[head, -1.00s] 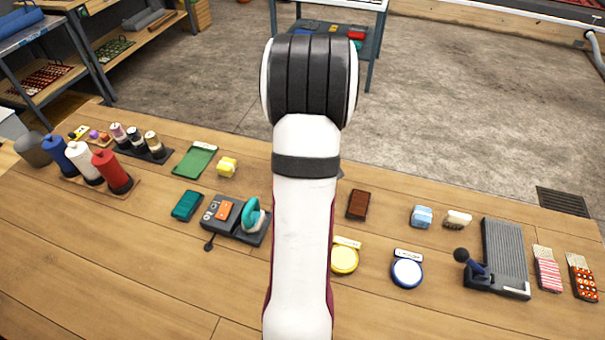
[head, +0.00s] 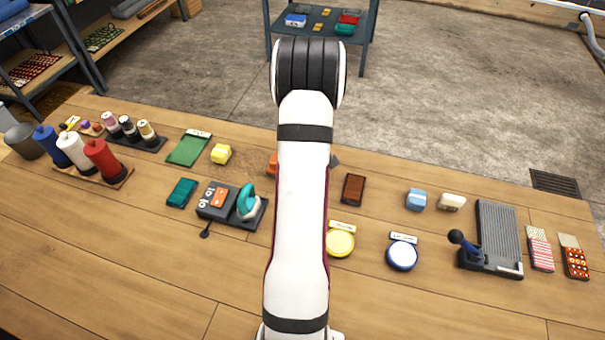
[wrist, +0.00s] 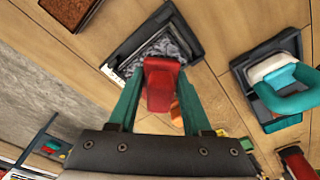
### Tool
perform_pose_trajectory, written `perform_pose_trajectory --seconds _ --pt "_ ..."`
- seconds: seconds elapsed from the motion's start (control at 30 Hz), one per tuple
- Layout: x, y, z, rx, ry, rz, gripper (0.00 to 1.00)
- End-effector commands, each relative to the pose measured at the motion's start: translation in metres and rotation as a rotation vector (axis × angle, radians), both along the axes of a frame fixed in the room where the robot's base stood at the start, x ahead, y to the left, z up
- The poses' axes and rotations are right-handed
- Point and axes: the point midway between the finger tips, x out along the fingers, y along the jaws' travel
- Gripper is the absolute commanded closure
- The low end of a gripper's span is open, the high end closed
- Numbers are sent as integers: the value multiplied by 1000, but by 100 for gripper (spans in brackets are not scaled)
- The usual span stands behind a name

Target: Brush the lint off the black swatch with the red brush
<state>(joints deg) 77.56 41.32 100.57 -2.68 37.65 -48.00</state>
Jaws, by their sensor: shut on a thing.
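In the wrist view my gripper (wrist: 160,100) has teal fingers shut on the red brush (wrist: 161,84). The brush's red body points away from my wrist, and its far end overlaps the near part of the black swatch (wrist: 117,54). The swatch is a dark rectangle with a pale label strip at one edge. Grey fluffy lint (wrist: 165,47) covers much of its middle. I cannot tell whether the bristles touch it. In the head view my arm hides the gripper, the brush and nearly all of the swatch.
An orange block (head: 272,165) sits close left of my arm. A device with a teal handle (head: 248,203) stands nearby. A brown block (head: 354,189) and yellow round dish (head: 340,243) lie to the right. The front of the table is clear.

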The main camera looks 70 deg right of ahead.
Motion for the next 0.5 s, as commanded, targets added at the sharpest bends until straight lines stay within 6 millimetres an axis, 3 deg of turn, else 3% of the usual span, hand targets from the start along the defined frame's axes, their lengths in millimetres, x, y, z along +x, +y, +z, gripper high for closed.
perform_pose_trajectory --seconds 0.5 --pt "0 38 3 -1 -1 1 100"
